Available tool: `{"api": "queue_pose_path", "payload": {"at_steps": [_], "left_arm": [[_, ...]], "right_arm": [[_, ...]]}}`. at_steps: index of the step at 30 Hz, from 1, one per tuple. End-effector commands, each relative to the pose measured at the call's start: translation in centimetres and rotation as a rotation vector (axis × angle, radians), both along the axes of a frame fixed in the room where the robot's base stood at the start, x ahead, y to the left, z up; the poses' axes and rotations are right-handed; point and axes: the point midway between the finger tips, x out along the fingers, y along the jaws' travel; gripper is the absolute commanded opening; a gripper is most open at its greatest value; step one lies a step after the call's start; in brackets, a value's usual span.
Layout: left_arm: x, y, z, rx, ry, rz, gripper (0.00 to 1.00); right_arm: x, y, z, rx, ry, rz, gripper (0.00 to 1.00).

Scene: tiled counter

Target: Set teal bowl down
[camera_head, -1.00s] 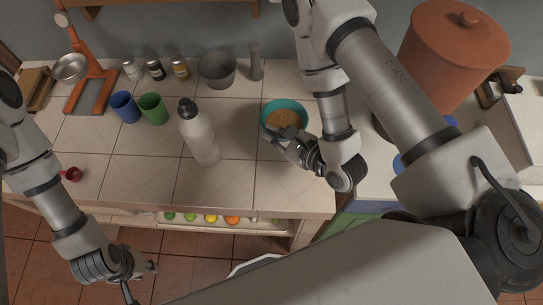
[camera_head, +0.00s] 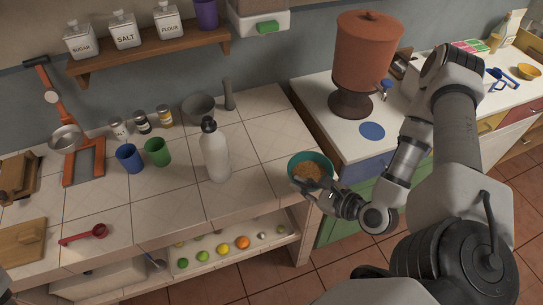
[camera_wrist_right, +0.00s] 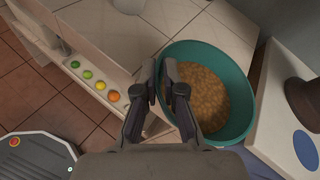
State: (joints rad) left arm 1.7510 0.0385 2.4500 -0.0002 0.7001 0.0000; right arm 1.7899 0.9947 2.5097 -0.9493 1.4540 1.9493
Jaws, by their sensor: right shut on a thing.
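The teal bowl (camera_head: 292,166), full of brown grain-like food (camera_head: 309,171), is upright at the right front corner of the tiled counter. My right gripper (camera_head: 307,187) is shut on the near side of its rim. In the right wrist view, the bowl (camera_wrist_right: 213,52) lies beyond and right of the fingertips (camera_wrist_right: 166,78), and its rim passes between them. The bowl overlaps the counter edge in the picture; I cannot tell whether its base touches the counter. My left gripper is not in view.
A white bottle (camera_head: 216,155) stands left of the bowl, with green (camera_head: 157,152) and blue (camera_head: 129,158) cups farther left. A grey bowl (camera_head: 198,108) is behind. A terracotta dispenser (camera_head: 365,55) stands on the white counter at right. The tiles between bottle and bowl are clear.

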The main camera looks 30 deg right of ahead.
Motion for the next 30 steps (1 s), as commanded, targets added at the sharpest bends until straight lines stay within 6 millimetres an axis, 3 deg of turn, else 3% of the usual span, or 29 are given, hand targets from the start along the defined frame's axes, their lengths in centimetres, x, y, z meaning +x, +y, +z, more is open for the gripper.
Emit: {"api": "queue_pose_path", "payload": {"at_steps": [1, 7, 13, 18, 23, 27, 30], "left_arm": [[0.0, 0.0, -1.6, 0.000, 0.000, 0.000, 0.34], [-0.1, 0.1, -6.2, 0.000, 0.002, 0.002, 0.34], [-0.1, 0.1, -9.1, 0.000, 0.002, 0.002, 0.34], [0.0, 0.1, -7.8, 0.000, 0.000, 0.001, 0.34], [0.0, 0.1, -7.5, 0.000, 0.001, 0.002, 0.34], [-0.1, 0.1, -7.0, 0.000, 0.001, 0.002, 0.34], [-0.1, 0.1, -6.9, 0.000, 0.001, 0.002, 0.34]], "right_arm": [[1.1, 0.1, -0.7, 0.000, -0.010, 0.004, 0.00], [5.6, 0.2, -1.6, 0.001, -0.013, 0.005, 0.00], [9.9, 0.3, -1.5, -0.007, -0.009, 0.010, 0.00], [13.2, 0.3, -1.1, -0.006, -0.003, 0.008, 0.00], [15.2, 0.4, -1.4, -0.003, -0.002, 0.007, 0.00], [14.9, 0.3, -4.0, -0.001, 0.003, 0.004, 0.00], [15.0, 0.3, -4.9, -0.001, 0.000, 0.005, 0.00]]}}
